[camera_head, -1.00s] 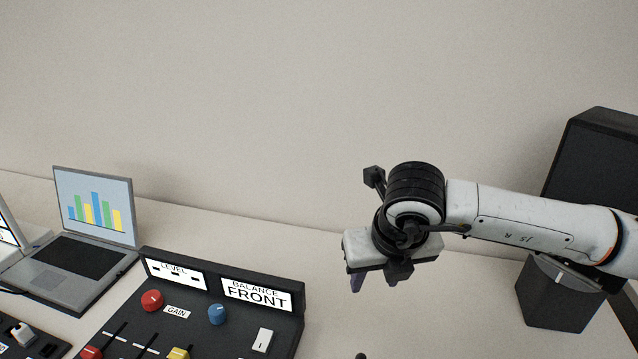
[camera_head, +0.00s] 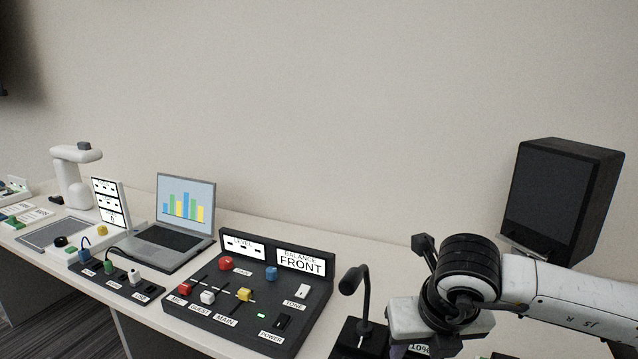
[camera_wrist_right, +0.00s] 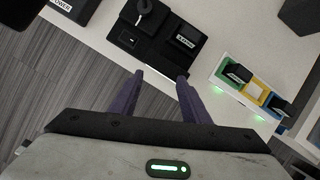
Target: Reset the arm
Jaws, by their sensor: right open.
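My right arm comes in from the lower right in the head view, in front of the desk's right part. My right gripper (camera_wrist_right: 160,77) is open, with two purple fingers apart and nothing between them in the right wrist view. In the head view the gripper body hides most of the fingers at the bottom edge. The fingers point toward a black microphone base (camera_wrist_right: 158,42) at the desk edge; I cannot tell the height between them. My left gripper is not in view.
The desk holds a mixer console (camera_head: 318,300), a gooseneck microphone (camera_head: 357,283), a laptop (camera_head: 185,205), a cable panel (camera_head: 110,276) and a black speaker (camera_head: 560,195). A tray (camera_wrist_right: 222,72) with coloured compartments lies right of the fingers. Grey floor (camera_wrist_right: 75,85) shows beyond the desk edge.

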